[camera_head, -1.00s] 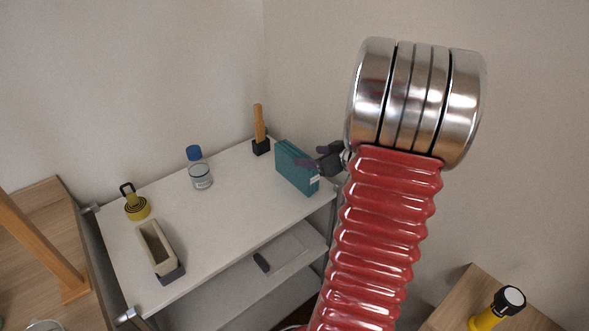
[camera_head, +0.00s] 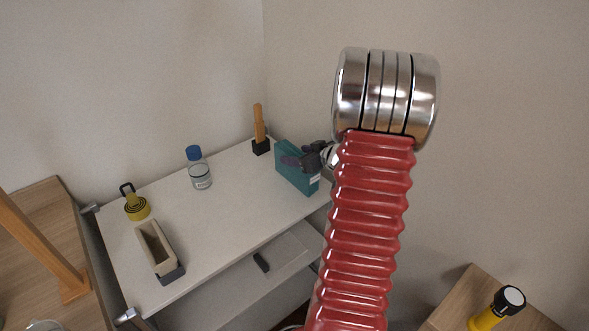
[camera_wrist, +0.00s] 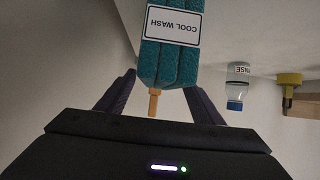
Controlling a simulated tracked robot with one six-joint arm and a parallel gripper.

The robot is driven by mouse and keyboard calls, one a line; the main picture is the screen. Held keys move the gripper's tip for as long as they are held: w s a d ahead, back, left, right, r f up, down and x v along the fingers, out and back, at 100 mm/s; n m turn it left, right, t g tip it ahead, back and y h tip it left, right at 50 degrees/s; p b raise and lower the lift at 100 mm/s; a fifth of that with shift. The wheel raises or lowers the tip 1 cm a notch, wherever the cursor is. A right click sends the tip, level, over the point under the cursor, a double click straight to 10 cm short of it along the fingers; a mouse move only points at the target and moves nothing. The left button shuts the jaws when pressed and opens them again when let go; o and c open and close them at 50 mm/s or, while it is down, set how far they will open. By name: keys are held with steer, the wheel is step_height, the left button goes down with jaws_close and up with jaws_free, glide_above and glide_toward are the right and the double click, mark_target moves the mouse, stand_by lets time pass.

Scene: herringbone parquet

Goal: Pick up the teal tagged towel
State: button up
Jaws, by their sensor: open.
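The teal towel (camera_head: 296,168) stands on the white shelf top near its right back corner in the head view. In the wrist view the teal towel (camera_wrist: 166,62) hangs upside down in the picture, with a white tag reading "COOL WASH". My gripper (camera_head: 305,160) is at the towel's right upper part in the head view. In the wrist view my gripper (camera_wrist: 160,88) is open, with one dark finger on each side of the towel's end. Gaps show between the fingers and the towel, and it is not gripped.
A wooden-handled tool (camera_head: 259,130) in a black block stands behind the towel. A lower shelf (camera_head: 285,255) holds a dark item. A wall is close behind.

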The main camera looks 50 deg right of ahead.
steer(key=shift+x, duration=2.45)
steer(key=shift+c, duration=0.5)
steer(key=c, duration=1.2)
step_height(320, 180, up, 10)
steer(key=shift+r, duration=0.1)
